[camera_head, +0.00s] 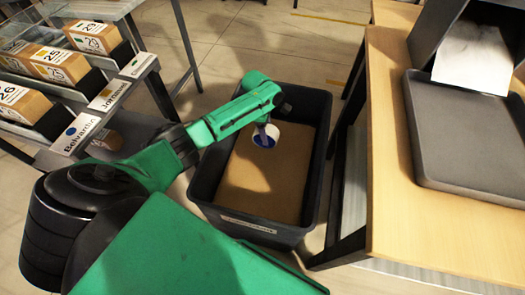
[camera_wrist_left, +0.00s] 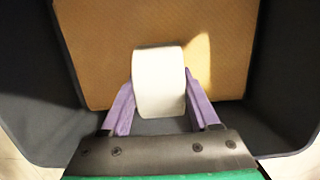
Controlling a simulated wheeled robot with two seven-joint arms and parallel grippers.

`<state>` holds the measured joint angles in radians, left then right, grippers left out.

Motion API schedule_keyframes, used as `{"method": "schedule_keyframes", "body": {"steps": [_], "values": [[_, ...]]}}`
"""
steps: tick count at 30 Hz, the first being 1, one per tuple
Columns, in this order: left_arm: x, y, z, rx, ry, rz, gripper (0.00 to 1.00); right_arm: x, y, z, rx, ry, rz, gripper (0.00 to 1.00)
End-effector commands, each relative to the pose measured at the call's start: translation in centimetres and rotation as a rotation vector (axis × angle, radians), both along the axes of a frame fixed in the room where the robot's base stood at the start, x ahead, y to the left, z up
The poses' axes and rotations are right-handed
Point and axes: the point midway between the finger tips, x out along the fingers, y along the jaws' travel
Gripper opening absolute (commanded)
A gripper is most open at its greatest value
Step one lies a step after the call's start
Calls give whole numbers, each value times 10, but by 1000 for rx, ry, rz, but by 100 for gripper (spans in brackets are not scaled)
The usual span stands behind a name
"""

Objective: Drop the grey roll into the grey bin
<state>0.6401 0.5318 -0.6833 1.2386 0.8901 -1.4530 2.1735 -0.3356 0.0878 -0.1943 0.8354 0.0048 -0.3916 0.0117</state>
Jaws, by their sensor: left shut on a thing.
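The roll (camera_head: 267,134), pale grey-white with a blue core, is held over the grey bin (camera_head: 287,236). My left gripper (camera_head: 264,127) reaches over the bin from the left and is shut on the roll. In the left wrist view the roll (camera_wrist_left: 158,65) sits between the two purple fingers of the gripper (camera_wrist_left: 160,90), one on each side. The bin's dark walls (camera_wrist_left: 40,60) surround the view, with a brown surface inside the bin below the roll. The roll's height above that surface is hard to tell. My right gripper is not in view.
A wooden table (camera_head: 395,190) with a dark tray (camera_head: 470,135) stands right of the bin. A rack (camera_head: 150,65) with several labelled boxes (camera_head: 60,65) stands at the left. Clear floor (camera_head: 260,45) lies behind the bin.

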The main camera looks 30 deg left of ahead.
Motion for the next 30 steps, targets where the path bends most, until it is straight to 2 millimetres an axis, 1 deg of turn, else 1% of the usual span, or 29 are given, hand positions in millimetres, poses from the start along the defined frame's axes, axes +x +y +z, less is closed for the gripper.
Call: {"method": "schedule_keyframes", "body": {"steps": [1, 9, 10, 11, 12, 20, 23, 26, 29, 30], "values": [[0, 0, -3, 0, -1, 0, 6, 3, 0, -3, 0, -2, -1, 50], [0, 0, -2, 0, 0, -1, 6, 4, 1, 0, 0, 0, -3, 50], [0, 0, -2, 0, 0, -1, 70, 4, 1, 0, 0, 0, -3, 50], [0, 0, -2, 0, 0, -1, 81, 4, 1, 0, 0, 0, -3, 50], [0, 0, -2, 0, 0, -1, 96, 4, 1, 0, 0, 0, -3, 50], [0, 0, -2, 0, 0, -2, 97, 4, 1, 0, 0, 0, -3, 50], [0, 0, 2, -1, -2, -2, 97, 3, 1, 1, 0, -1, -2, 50], [0, 2, 18, -1, -2, -2, 97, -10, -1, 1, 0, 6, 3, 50], [-1, 6, 45, -1, -4, -3, 97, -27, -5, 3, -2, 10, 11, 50], [-1, 8, 57, -1, -4, -3, 97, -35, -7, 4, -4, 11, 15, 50]]}}
